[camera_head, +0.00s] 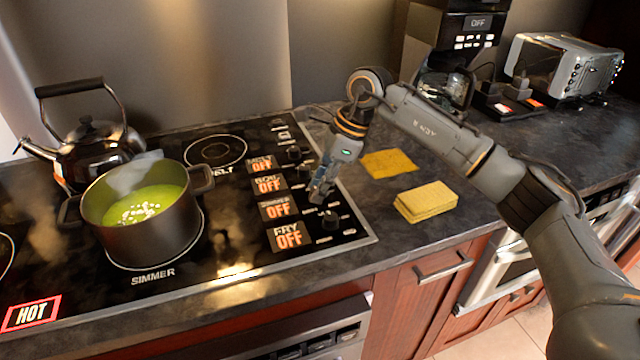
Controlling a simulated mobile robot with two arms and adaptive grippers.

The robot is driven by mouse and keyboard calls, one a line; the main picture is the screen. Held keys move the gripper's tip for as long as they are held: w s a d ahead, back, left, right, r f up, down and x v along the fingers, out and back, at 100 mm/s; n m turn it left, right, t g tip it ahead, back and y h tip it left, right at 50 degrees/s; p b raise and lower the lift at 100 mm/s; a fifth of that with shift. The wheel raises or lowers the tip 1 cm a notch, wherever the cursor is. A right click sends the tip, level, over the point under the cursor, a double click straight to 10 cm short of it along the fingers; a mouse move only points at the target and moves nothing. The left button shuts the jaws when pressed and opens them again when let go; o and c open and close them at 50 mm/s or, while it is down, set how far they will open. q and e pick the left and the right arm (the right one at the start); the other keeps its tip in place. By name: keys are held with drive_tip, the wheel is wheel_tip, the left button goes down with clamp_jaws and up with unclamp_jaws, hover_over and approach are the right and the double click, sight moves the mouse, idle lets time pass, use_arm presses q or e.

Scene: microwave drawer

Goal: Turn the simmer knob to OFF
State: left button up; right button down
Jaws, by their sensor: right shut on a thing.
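My right gripper (318,194) reaches down from the right onto the row of knobs at the cooktop's right side. It is shut on the simmer knob, which its fingers mostly hide. The simmer display (278,208) beside it reads "SIMMER OFF". The fry knob (330,218) stands just in front of the gripper, uncovered. A dark pot (150,235) with green, steaming soup sits on the burner marked SIMMER. My left gripper is not in view.
The melt display (261,164), boil display (269,185) and fry display (289,236) also read OFF. A kettle (95,150) stands at the back left. Yellow sponges (427,201) and a yellow cloth (388,163) lie right of the cooktop. A red "HOT" sign (32,313) shows front left.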

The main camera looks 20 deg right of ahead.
drive_tip(key=c, duration=1.1)
unclamp_jaws()
drive_tip(key=shift+o, duration=0.2)
drive_tip(key=shift+r, duration=0.1)
drive_tip(key=w+v, duration=0.1)
drive_tip(key=v, duration=1)
drive_tip(key=shift+s+r, duration=0.35)
drive_tip(key=shift+s, duration=0.15)
drive_tip(key=shift+d, duration=0.15)
